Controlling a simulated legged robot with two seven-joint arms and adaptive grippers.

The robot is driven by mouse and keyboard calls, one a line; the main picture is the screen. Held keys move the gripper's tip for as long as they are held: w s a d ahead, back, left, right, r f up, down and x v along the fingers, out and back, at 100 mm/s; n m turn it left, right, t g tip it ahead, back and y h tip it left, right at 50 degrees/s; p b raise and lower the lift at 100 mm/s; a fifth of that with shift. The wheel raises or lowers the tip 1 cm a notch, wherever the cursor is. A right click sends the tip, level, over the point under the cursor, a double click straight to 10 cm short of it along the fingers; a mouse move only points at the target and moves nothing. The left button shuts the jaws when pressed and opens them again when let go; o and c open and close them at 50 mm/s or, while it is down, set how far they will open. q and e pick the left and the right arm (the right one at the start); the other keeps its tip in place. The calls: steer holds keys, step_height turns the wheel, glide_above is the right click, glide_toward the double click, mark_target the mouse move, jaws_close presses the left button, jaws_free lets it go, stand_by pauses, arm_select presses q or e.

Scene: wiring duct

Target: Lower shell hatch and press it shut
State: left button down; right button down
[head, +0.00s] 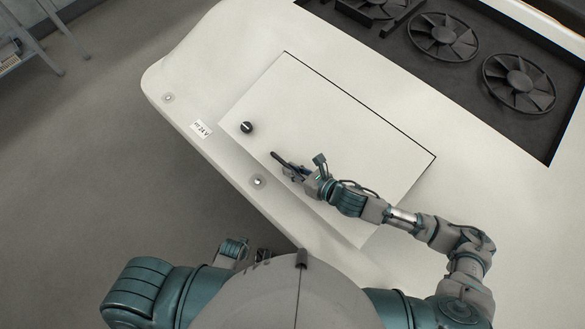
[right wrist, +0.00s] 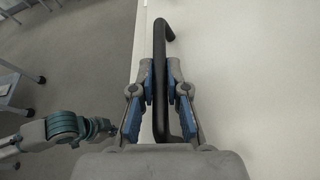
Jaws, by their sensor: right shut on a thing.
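The hatch (head: 330,130) is a large white rectangular panel in the white shell (head: 215,85). A dark line shows along its far and right edges. I cannot tell whether it lies flush. A black bar handle (head: 280,159) is on its near side; it also shows in the right wrist view (right wrist: 160,45). My right gripper (head: 291,172) is shut on this handle, with a blue-padded finger (right wrist: 148,85) on each side of the bar. Part of my left arm (head: 233,249) shows low in the head view; its fingers are not clear.
A black round knob (head: 247,127) sits on the hatch's left part. A 24 V label (head: 201,128) and round fasteners (head: 258,181) are on the shell's near edge. Fans (head: 519,83) lie in a dark recess at the upper right. A grey metal stand (head: 35,45) is at the upper left.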

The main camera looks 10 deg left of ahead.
steer(key=shift+w, duration=0.1)
steer(key=c, duration=1.2)
jaws_free()
steer(key=v, duration=1.2)
steer(key=shift+d, duration=0.1)
steer(key=shift+f, duration=0.1)
